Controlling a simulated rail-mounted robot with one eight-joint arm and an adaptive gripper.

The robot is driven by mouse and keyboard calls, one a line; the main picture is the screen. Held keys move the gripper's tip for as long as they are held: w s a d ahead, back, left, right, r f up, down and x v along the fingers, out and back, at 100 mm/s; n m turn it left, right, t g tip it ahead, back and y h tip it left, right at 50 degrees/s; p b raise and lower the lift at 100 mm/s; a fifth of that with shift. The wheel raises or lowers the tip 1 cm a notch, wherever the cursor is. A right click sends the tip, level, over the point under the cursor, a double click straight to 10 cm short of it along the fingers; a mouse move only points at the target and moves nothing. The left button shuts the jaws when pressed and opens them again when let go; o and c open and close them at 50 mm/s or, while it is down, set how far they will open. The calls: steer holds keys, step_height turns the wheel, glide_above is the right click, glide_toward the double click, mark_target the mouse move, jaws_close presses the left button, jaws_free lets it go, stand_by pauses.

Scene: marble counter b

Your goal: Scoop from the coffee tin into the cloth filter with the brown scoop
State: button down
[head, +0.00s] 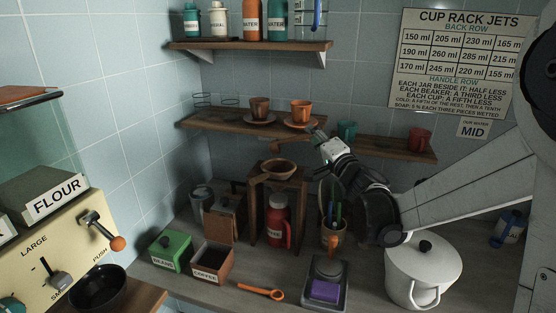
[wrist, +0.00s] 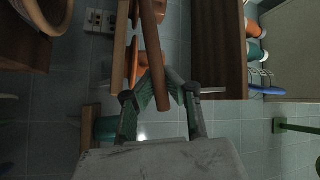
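My gripper (head: 314,142) is raised in front of the wall shelf and is shut on the handle of the brown scoop (head: 282,148). The handle of the brown scoop (wrist: 153,50) runs between both fingers (wrist: 158,84) in the wrist view; its bowl is hard to make out. The cloth filter (head: 281,165), a tan ring, sits on a wooden stand just below the scoop. A round wooden rim, likely the filter, shows at the top left of the wrist view. The open coffee tin (head: 212,277) stands on the counter, lower left of the gripper, with dark contents.
A green beans tin (head: 170,252) stands left of the coffee tin. A red flask (head: 277,220) is under the stand. An orange scoop (head: 261,291) lies on the counter. A scale (head: 311,299) and white pot (head: 423,272) are to the right. Cups stand on the shelf (head: 228,121) behind.

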steer(key=shift+d+f+m+t+b, duration=0.4)
steer(key=shift+f+m+b, duration=0.4)
steer(key=shift+b, duration=0.45)
steer(key=shift+d+f+m+t+b, duration=0.15)
steer(key=shift+f+m+t+b, duration=0.35)
steer(key=shift+m+b, duration=0.65)
stand_by(1.2)
steer(key=shift+w+d+f+m+t+h+b, duration=0.1)
steer(key=shift+d+f+m+t+h+b, duration=0.1)
steer(key=shift+f+m+t+h+b, duration=0.8)
steer(key=shift+d+f+m+t+h+b, duration=0.15)
steer(key=shift+f+m+b, duration=0.35)
steer(key=shift+m+b, duration=0.95)
stand_by(2.0)
